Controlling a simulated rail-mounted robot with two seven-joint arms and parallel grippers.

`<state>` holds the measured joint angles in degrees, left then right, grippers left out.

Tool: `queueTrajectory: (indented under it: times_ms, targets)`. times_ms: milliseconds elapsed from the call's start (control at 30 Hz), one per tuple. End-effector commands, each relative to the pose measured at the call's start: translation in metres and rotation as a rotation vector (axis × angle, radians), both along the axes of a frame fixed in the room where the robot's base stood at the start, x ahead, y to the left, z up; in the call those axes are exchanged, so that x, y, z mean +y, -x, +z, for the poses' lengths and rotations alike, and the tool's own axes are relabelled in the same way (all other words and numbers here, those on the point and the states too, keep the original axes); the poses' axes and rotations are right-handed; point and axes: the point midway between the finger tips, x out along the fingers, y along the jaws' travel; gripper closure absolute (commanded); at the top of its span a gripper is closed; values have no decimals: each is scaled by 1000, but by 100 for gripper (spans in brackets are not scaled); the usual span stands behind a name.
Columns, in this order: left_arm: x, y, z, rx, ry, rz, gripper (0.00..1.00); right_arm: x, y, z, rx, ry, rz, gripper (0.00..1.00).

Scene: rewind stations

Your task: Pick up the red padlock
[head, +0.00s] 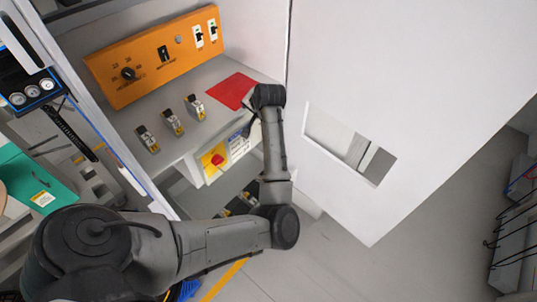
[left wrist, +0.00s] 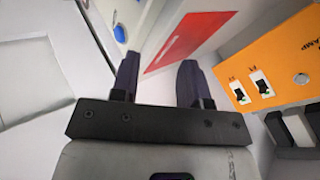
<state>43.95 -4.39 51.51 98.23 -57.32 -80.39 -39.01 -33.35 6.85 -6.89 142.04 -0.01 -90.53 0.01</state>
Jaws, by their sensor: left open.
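I cannot make out a red padlock in either view. A flat red sheet or panel (head: 231,90) lies on the grey shelf in the head view, and a red flat face also shows ahead of the fingers in the left wrist view (left wrist: 190,38). My left gripper (left wrist: 160,82) is open, with its two dark fingers apart and nothing seen between them. In the head view my left wrist is at the cabinet's right side, by the red sheet, and hides most of the gripper. My right gripper is not in view.
An orange control panel (head: 130,72) stands behind the shelf. Several small yellow-and-black devices (head: 172,122) stand on the shelf. A red knob on yellow (head: 213,161) is on the front below. A large white door (head: 400,70) with a window stands open at right.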

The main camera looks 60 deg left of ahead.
Motion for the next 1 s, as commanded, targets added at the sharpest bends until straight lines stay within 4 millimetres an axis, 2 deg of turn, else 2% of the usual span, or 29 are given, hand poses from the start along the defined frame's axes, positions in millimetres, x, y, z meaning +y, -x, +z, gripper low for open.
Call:
queueTrajectory:
  times_ms: [33, 200, 300, 433, 600, 1000]
  targets:
    - [1, -11, -27, 7, 42, -1, 58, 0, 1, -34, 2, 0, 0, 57]
    - [-4, -38, -56, 64, 157, -47, 58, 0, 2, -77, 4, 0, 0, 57]
    - [-11, -53, -66, 89, 208, -91, 58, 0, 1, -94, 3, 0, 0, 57]
    - [-20, -68, -72, 108, 250, -141, 58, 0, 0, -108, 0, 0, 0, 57]
    - [-24, -79, -78, 122, 273, -177, 58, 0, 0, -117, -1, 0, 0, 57]
    - [2, -81, -134, 126, 278, -183, 58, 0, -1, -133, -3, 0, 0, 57]
